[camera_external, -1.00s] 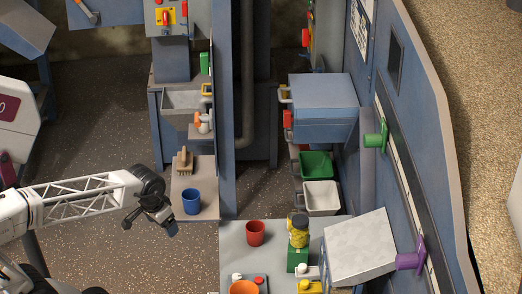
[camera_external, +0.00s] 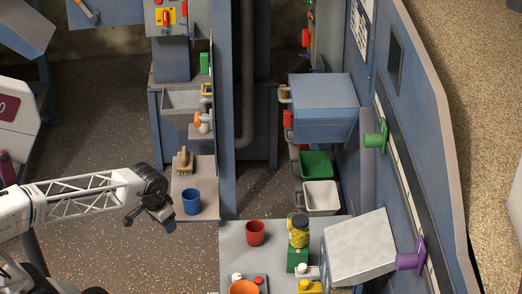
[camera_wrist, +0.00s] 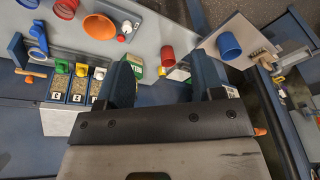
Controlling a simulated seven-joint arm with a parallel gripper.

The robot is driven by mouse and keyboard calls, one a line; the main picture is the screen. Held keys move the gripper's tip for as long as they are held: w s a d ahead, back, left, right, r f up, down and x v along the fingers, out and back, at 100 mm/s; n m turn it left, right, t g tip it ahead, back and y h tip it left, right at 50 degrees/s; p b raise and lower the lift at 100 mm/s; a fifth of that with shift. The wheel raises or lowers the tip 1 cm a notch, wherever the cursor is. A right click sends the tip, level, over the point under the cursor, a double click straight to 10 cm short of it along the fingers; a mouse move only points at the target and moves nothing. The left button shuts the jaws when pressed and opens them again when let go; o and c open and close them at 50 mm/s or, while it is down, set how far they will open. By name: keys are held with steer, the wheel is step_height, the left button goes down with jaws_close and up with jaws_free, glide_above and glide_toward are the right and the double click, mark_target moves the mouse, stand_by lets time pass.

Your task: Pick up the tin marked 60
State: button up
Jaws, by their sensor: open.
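No marking 60 is legible in either view, so I cannot tell which thing is the tin. A jar with yellow contents and a dark lid (camera_external: 299,232) stands on a green box (camera_external: 297,259) on the grey table. The green box (camera_wrist: 136,62) also shows in the wrist view, partly hidden by a finger. My gripper (camera_external: 164,224) is open and empty, left of the table and near the blue cup. In the wrist view its two fingers (camera_wrist: 163,82) stand apart with nothing held between them.
A blue cup (camera_external: 192,201) and a brush (camera_external: 184,161) stand on a small shelf. A red cup (camera_external: 255,233) and an orange bowl (camera_external: 244,287) are on the table. A white bin (camera_external: 321,197) and a green bin (camera_external: 316,165) lie behind. A grey box (camera_external: 360,248) overhangs the table's right side.

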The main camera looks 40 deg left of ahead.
steer(key=w+a+f+m+y, duration=0.1)
steer(key=w+a+m+y, duration=0.2)
steer(key=w, duration=0.4)
steer(key=w+a+f+m+y, duration=0.1)
steer(key=w+a+m+y, duration=0.15)
steer(key=w, duration=0.45)
steer(key=m+t+h, duration=0.2)
steer(key=m+t, duration=0.8)
steer(key=m, duration=1.7)
glide_above(294, 213)
steer(key=s+d, duration=0.1)
steer(key=s, duration=0.3)
step_height(294, 213, down, 23)
steer(key=shift+s+d+r, duration=0.1)
steer(key=shift+s+r, duration=0.05)
steer(key=shift+f, duration=1.7)
